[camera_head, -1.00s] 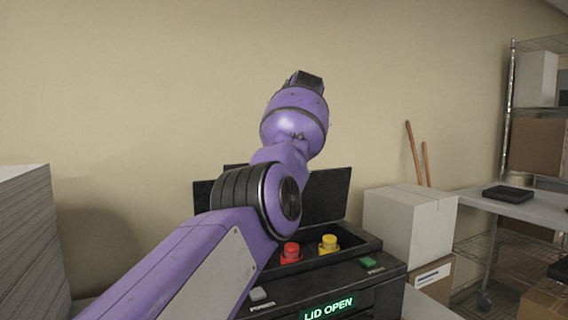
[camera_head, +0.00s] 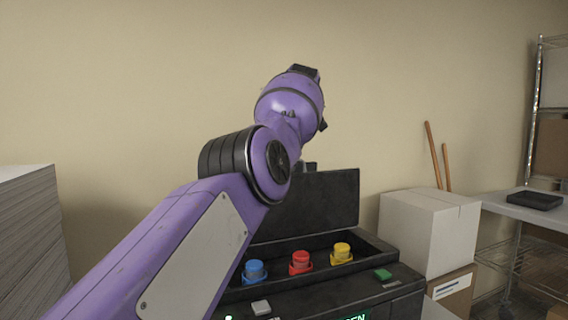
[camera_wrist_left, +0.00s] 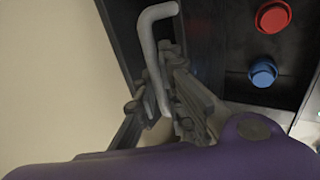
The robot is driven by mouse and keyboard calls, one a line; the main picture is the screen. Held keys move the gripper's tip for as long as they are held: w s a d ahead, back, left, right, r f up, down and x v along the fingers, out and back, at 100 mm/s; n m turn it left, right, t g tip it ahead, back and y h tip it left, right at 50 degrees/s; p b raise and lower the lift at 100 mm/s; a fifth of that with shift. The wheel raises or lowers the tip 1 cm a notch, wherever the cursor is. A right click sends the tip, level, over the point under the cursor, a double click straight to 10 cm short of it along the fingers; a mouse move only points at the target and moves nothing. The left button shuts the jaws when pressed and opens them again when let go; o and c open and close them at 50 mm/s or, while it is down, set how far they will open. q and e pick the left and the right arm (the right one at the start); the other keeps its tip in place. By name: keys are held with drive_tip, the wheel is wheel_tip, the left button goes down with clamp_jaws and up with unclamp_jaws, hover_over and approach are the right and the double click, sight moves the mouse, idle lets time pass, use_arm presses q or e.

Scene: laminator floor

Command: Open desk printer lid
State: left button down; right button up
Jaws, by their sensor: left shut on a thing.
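The black desk printer (camera_head: 400,287) stands low in the middle of the head view. Its black lid (camera_head: 325,205) stands up at the back, and the tray under it is exposed. A green-lit display (camera_head: 355,318) is cut off at the bottom edge. In the left wrist view, my left gripper (camera_wrist_left: 160,105) is closed around a grey bent handle (camera_wrist_left: 150,45) beside the dark lid. In the head view my purple left arm hides most of this gripper and the lid's left part. My right gripper is in neither view.
Blue (camera_head: 254,271), red (camera_head: 300,262) and yellow (camera_head: 342,253) capped cartridges sit in the printer's open tray. A paper stack (camera_head: 30,240) is at the left.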

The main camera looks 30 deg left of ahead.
use_arm(q)
drive_tip(key=shift+s+a+r, duration=0.1)
drive_tip(key=c, duration=1.8)
unclamp_jaws()
drive_tip(key=shift+s, duration=0.1)
drive_tip(key=shift+c, duration=0.2)
drive_tip(key=v, duration=0.7)
drive_tip(key=shift+d+r, duration=0.25)
drive_tip(key=shift+r, duration=0.05)
